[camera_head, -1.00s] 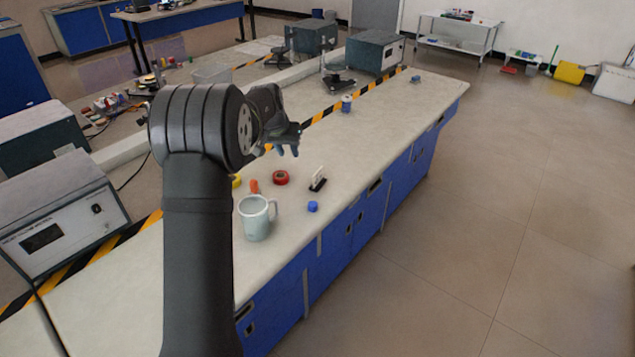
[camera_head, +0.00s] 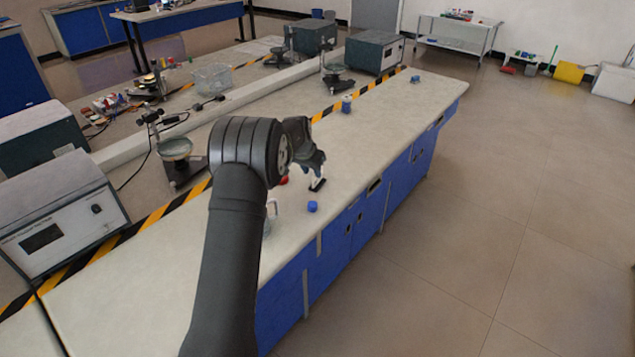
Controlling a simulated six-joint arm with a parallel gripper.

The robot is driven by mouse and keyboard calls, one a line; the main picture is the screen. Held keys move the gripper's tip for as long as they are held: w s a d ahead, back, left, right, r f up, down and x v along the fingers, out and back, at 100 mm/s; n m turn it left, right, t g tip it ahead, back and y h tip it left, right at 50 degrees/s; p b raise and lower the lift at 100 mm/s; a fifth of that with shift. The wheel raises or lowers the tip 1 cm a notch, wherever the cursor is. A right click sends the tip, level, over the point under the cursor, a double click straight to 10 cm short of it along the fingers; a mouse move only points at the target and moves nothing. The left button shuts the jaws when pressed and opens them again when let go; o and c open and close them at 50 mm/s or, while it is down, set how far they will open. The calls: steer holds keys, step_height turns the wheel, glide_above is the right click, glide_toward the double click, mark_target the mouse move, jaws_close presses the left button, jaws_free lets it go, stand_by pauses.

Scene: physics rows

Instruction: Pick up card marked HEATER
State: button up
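A small upright white card stands in a dark holder (camera_head: 318,185) on the bench top; any writing on it is too small to read. My gripper (camera_head: 315,168) is right above and around the card, with its fingers pointing down. The fingers cover most of the card. I cannot tell whether they touch it or how far apart they are.
A blue cap (camera_head: 312,206) lies just in front of the card holder. A mug (camera_head: 271,215) and a red ring (camera_head: 284,180) are partly hidden behind my arm. A blue spool (camera_head: 346,104) stands farther back. The bench's right edge is close by.

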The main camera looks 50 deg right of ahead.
mark_target(316, 185)
steer(key=shift+d+x, duration=0.2)
steer(key=shift+x, duration=2.4)
steer(key=shift+s, duration=0.2)
steer(key=shift+c, duration=0.4)
jaws_close()
